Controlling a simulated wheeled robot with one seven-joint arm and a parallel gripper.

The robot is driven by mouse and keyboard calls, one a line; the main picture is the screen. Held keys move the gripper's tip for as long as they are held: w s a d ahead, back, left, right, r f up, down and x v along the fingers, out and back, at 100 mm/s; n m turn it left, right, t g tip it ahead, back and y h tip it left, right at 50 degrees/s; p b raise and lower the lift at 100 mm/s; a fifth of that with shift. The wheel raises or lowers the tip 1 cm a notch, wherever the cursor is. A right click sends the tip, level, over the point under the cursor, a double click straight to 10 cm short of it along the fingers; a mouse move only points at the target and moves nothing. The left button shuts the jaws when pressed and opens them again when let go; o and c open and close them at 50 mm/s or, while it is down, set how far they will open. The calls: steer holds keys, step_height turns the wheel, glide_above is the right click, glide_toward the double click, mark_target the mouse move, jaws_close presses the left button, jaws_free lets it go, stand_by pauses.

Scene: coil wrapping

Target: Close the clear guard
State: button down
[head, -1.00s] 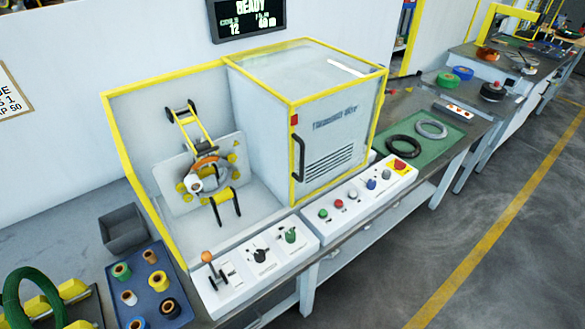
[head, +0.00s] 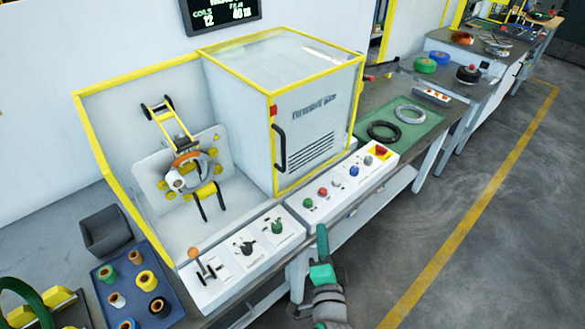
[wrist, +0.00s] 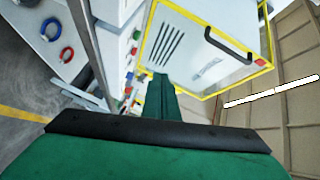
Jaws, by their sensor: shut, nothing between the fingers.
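The guard (head: 273,110) is a yellow-edged box with a clear top and a slatted front, standing on the right half of the wrapping machine. It does not cover the coil (head: 184,163) at left, so it stands open. Its black upright handle (head: 279,147) is on the left of its front face. The wrist view also shows the guard (wrist: 190,45) and the handle (wrist: 228,46). My gripper (head: 322,232) is shut and empty in front of the machine's button panel, apart from the handle. Its green fingers (wrist: 162,88) point toward the guard in the wrist view.
A button panel (head: 345,185) and a lever panel (head: 240,255) line the machine's front edge. A blue tray (head: 155,270) with spools lies at left. A green mat (head: 400,130) with two rings lies at right. The floor in front is clear.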

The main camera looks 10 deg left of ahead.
steer(key=w+a+r+m+y, duration=0.2)
steer(key=w+a+r+y, duration=0.15)
steer(key=w+r, duration=0.5)
steer(key=a+r+x, duration=0.1)
steer(key=x, duration=0.8)
steer(key=shift+n, duration=0.3)
steer(key=shift+s+a, duration=0.65)
steer(key=shift+s, duration=0.3)
steer(key=shift+s+a, duration=0.7)
steer(key=shift+s, duration=0.25)
